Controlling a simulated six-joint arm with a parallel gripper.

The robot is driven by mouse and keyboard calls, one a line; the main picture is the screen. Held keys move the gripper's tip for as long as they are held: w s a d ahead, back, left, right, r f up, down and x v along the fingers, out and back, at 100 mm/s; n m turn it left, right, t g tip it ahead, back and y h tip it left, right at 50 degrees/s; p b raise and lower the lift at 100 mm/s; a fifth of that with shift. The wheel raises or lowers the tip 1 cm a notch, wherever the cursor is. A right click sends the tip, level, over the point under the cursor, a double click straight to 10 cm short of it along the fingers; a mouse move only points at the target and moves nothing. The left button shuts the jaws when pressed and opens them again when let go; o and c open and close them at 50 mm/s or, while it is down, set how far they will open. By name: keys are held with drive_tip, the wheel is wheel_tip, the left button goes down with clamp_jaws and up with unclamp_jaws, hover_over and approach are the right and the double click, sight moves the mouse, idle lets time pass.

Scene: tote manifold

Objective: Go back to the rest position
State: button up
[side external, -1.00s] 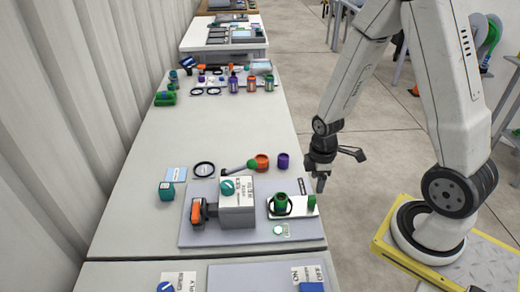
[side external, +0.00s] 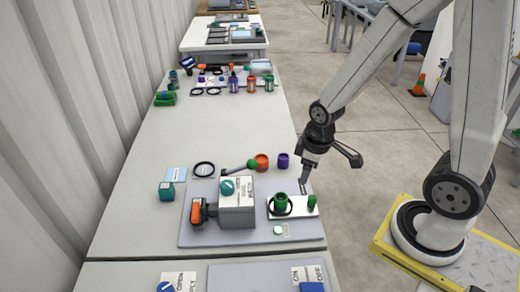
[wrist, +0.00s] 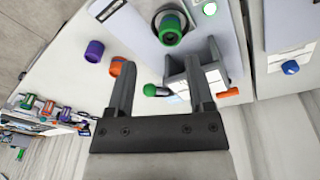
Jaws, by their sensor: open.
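My gripper (side external: 303,187) is tilted, with its tips near the right edge of the table, beside the white plate (side external: 308,212) that carries green cylinders. In the wrist view my gripper (wrist: 160,62) has its two fingers spread apart with nothing held between them. From the side I cannot tell how high the tips are above the table edge. No marker of a rest position is visible.
A grey box with a teal knob (side external: 228,187) and an orange handle (side external: 196,212) stands on the panel. An orange cup (side external: 262,162) and a purple cup (side external: 283,160) stand behind the white plate. Open floor (side external: 380,150) lies right of the table.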

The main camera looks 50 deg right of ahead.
drive_tip(key=shift+s+a+r+m+t, duration=0.15)
drive_tip(key=shift+a+r+m+t, duration=0.1)
drive_tip(key=shift+a+r+m, duration=0.65)
drive_tip(key=shift+s+a+r+m+t, duration=0.1)
drive_tip(key=shift+a+r+m+t, duration=0.15)
drive_tip(key=shift+a+r+m, duration=0.55)
